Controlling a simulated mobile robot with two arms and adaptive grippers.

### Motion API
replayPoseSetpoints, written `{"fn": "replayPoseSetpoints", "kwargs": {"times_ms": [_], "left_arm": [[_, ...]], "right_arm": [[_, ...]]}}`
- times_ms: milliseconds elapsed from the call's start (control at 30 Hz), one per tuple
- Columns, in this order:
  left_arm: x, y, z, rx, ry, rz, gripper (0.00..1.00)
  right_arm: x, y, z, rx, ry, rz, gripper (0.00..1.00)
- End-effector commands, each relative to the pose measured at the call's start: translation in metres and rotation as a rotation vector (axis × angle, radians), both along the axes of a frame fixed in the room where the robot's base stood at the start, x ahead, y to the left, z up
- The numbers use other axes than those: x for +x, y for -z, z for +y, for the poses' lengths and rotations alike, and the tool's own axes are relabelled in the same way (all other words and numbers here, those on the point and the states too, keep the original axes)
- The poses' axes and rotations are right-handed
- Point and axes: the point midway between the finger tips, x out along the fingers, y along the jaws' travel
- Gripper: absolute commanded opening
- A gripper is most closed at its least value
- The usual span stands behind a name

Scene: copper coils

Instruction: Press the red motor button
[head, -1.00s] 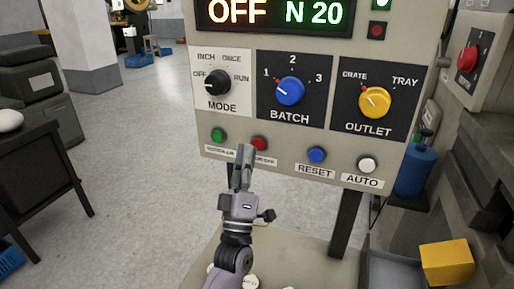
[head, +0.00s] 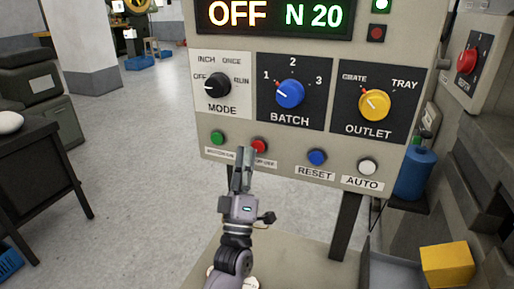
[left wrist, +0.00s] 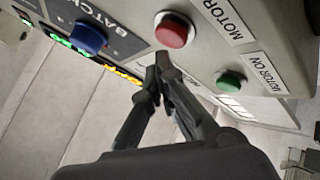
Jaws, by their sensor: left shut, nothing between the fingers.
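The red motor button (head: 259,145) sits on the lower left of the control panel, right of the green button (head: 218,137). In the left wrist view the red button (left wrist: 174,31) stands out from the panel beside a label reading "MOTOR", its rest cut off; the green button (left wrist: 231,79) is labelled "MOTOR ON". My left gripper (head: 243,153) is shut and empty, its tips just below and left of the red button in the head view. In the left wrist view its fingertips (left wrist: 163,66) lie close under the red button; contact cannot be told. My right gripper is not in view.
The panel (head: 285,158) also bears a blue reset button (head: 317,157), a white auto button (head: 367,166) and mode, batch (head: 290,93) and outlet knobs. Its display (head: 270,14) reads OFF and N 20. A blue bottle (head: 415,172) and yellow block (head: 446,263) are at right.

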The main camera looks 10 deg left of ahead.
Motion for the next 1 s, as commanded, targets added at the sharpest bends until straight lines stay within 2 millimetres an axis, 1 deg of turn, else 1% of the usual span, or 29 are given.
{"fn": "replayPoseSetpoints", "kwargs": {"times_ms": [333, 600, 1000], "left_arm": [[0.0009, 0.0002, -0.0001, 0.0, 0.0, 0.0, 0.0], [0.0083, 0.0, -0.0015, 0.0, 0.0, 0.0, 0.0], [0.009, -0.0001, -0.0017, 0.0, 0.0, 0.0, 0.0]], "right_arm": [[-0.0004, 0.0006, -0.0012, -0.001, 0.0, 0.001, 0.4], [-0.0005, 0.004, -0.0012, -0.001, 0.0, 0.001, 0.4], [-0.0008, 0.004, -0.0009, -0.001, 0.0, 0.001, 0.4]]}}
